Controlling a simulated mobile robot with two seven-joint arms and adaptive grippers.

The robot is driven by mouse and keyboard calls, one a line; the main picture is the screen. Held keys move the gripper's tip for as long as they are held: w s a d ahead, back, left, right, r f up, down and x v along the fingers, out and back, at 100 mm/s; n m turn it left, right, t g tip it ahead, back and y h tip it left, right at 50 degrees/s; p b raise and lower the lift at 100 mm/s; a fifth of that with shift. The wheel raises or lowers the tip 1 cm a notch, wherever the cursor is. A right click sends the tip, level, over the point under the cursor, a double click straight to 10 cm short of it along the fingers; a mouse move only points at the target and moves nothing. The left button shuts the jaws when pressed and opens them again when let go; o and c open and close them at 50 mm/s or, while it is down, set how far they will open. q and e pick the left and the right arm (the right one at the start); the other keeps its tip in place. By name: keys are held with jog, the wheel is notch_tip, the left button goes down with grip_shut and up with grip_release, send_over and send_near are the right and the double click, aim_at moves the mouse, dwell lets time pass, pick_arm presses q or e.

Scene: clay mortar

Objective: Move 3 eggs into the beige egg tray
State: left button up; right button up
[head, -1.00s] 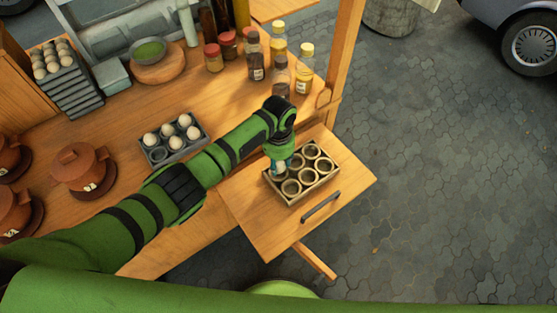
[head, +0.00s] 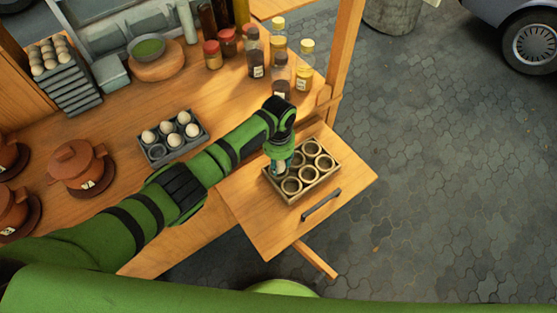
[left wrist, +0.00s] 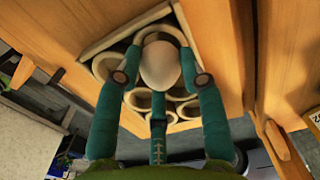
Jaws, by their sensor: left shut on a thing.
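The beige egg tray (head: 310,187) rests on the pulled-out wooden board at the counter's right end. It has several round cups, and those that show in the head view are empty. My left gripper (head: 279,168) is over the tray's far-left corner, pointing down. In the left wrist view my left gripper (left wrist: 160,75) is shut on a pale egg (left wrist: 160,66), which is at one cup of the tray (left wrist: 107,42). I cannot tell whether the egg touches the cup.
Bottles and jars (head: 255,58) stand behind the arm, beside a wooden post (head: 346,45). Brown clay pots (head: 75,165) stand at the left. A stack of grey trays with eggs (head: 72,90) is at the back left. The board (head: 262,222) has a dark handle and free room in front.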

pick_arm(q)
jog(key=shift+f+b, duration=0.75)
jog(key=shift+f, duration=0.25)
dwell(0.4)
jog(key=o, duration=0.8)
jog(key=shift+r, duration=0.15)
